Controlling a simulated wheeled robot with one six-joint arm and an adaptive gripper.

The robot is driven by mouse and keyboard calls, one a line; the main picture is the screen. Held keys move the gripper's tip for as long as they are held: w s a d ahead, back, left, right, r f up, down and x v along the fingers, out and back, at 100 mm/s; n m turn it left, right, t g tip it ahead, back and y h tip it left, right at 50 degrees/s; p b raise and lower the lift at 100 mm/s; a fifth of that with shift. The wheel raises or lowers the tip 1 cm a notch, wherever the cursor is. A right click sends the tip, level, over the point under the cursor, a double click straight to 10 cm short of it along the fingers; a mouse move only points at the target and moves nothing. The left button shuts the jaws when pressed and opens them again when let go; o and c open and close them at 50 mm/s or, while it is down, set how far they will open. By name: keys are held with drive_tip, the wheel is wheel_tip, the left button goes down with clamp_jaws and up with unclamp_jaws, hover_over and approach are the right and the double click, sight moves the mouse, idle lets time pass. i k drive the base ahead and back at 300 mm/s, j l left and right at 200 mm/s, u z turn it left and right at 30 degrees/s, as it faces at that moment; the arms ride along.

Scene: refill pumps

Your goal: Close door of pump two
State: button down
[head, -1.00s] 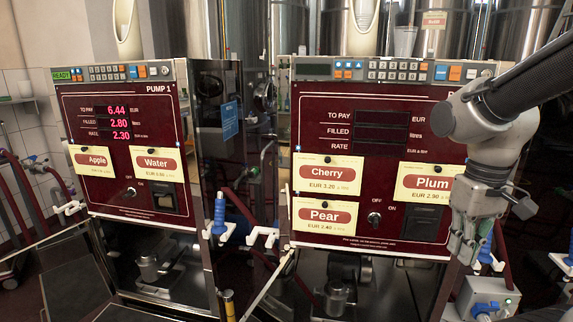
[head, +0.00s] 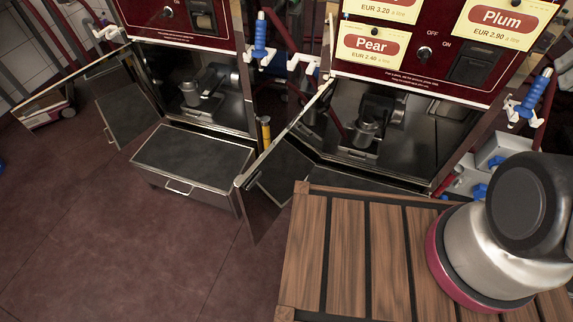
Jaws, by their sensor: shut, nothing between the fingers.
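Pump two is the right-hand dark red pump (head: 418,70), with Pear and Plum labels showing in the head view. Its lower door (head: 284,168) stands open, hinged at the left side of the cabinet and swung out toward me and to the left. The open cabinet (head: 385,130) shows a shiny metal inside with a metal vessel (head: 367,132). My gripper is out of this view, so its place relative to the door cannot be seen.
Pump one's cabinet at left is also open, with its door (head: 118,112) swung out left and a grey-topped drawer (head: 190,160) pulled out in front. Blue-handled taps (head: 260,38) stick out beside the pumps. The dark red floor (head: 130,240) is clear at lower left.

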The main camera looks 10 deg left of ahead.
sight(292, 156)
drive_tip(key=k+j+z, duration=0.2)
drive_tip(key=k+j, duration=0.15)
drive_tip(key=j, duration=0.25)
drive_tip(key=k+j+z, duration=0.15)
drive_tip(key=k+j, duration=0.25)
drive_tip(key=j+z, duration=0.15)
drive_tip(key=j, duration=0.5)
drive_tip(key=j+z, duration=0.15)
drive_tip(key=j, duration=0.5)
drive_tip(key=k+j+z, duration=0.15)
drive_tip(key=j, duration=0.5)
drive_tip(key=j+u, duration=0.1)
drive_tip(key=j, duration=0.2)
drive_tip(key=k+j+u, duration=0.15)
drive_tip(key=u, duration=0.15)
drive_tip(key=j, duration=0.1)
